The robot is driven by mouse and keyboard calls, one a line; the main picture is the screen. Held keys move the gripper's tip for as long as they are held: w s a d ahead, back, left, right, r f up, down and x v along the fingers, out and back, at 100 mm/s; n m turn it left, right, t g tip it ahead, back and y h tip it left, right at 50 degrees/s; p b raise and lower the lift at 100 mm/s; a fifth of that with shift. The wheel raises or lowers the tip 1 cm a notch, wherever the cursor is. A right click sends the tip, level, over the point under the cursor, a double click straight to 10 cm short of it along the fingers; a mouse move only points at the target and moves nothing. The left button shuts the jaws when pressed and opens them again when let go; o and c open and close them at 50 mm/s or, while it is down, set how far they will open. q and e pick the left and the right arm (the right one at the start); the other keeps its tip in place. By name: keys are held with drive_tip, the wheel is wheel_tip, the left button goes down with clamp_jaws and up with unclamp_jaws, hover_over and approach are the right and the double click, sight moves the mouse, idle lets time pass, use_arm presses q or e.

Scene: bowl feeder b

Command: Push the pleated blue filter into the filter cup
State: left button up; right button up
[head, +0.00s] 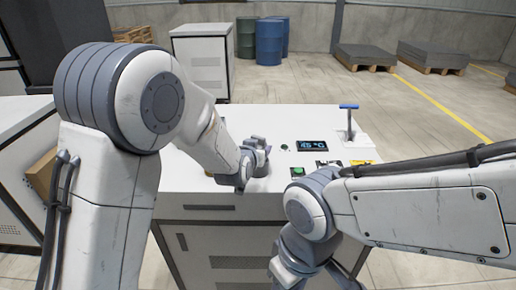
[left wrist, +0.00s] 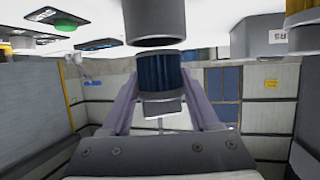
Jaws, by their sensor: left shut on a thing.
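The pleated blue filter (left wrist: 160,72) sits between the two fingers of my left gripper (left wrist: 163,105) in the left wrist view. The gripper is shut on it, and a grey end piece shows below the pleats. A dark grey round cup (left wrist: 155,22), seemingly the filter cup, is just above the filter in that picture, its rim facing it. They are nearly in line; I cannot tell whether they touch. In the head view my left gripper (head: 252,160) is over the white machine top, and its fingers hide the filter. My right gripper's fingers do not show.
The white machine top (head: 235,125) carries a temperature display (head: 312,146), a green button (head: 298,171) and a blue-handled lever (head: 349,107) at the right. My right arm crosses the front right. Blue and green drums (head: 269,45) and pallets (head: 364,57) stand far behind.

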use_arm(q)
drive_tip(key=shift+f+b, duration=1.4)
drive_tip(key=shift+b, duration=0.5)
idle(4.3)
